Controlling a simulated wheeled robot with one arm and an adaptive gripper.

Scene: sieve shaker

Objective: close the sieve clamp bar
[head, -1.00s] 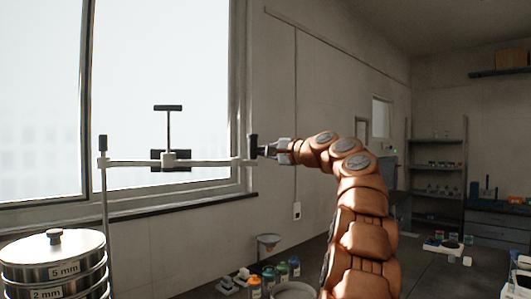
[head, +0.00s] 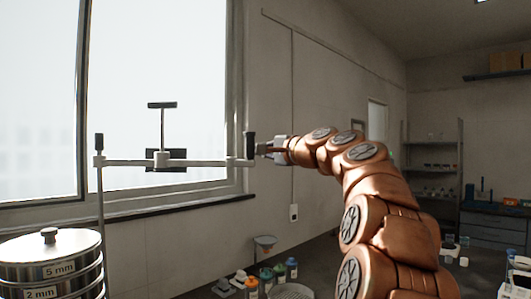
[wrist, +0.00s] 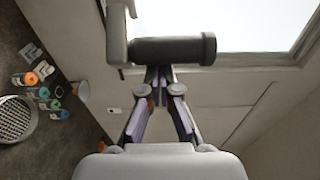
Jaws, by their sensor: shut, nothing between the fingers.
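The sieve clamp bar (head: 205,163) is a grey horizontal bar running right from a thin upright post (head: 101,215). It carries a T-handled screw (head: 162,125) with a dark pad near its middle and a black upright grip (head: 250,147) at its right end. The bar is high above the sieve stack (head: 50,250) and extends off to its right. My gripper (head: 264,150) is at the right side of the black grip. In the wrist view, the closed fingertips (wrist: 158,72) meet at the side of the black grip (wrist: 175,50), touching or nearly touching it; nothing is between them.
A window (head: 160,70) and wall stand behind the bar. Several small bottles (head: 279,274) and a round mesh sieve (head: 290,291) are on the bench below. A shelf (head: 434,172) stands at the far right. The space around the bar looks clear.

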